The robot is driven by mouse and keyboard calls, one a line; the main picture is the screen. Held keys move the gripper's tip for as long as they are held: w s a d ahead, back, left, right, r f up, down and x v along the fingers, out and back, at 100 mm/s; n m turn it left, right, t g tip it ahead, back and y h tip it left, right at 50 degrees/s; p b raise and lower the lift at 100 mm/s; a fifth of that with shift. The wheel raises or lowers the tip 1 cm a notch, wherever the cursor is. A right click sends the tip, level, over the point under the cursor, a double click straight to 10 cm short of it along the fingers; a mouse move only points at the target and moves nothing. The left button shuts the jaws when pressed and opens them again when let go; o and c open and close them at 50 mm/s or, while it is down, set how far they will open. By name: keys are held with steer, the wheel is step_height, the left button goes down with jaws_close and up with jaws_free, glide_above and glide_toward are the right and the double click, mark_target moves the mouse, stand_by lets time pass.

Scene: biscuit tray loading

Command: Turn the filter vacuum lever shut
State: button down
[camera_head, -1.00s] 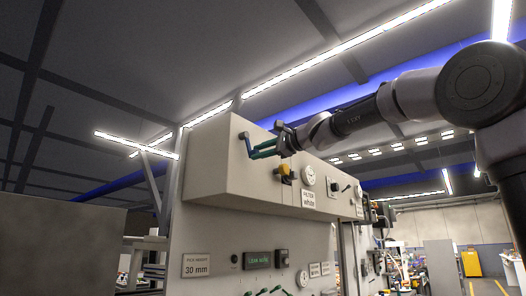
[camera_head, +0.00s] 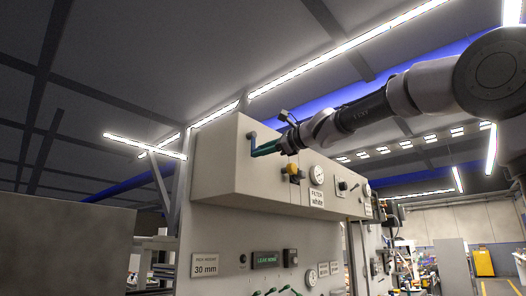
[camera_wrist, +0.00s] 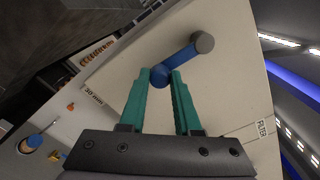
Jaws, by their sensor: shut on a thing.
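The blue filter lever (camera_head: 253,139) is on the upper left of the beige panel box, largely hidden by my gripper in the head view. In the wrist view the lever (camera_wrist: 182,57) runs from a grey round pivot (camera_wrist: 203,42) at upper right down to a rounded blue end at lower left. My gripper (camera_wrist: 161,75) has its two green fingers on either side of that blue end, shut on it. In the head view my gripper (camera_head: 256,151) reaches in from the right, against the front of the box.
The beige box (camera_head: 220,165) overhangs the lower panel. Green-handled levers (camera_head: 290,289) are below. Space left of the box looks open.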

steer(key=shift+a+f, duration=0.1)
steer(key=shift+f, duration=0.05)
steer(key=c, duration=0.6)
jaws_free()
steer(key=v, duration=1.1)
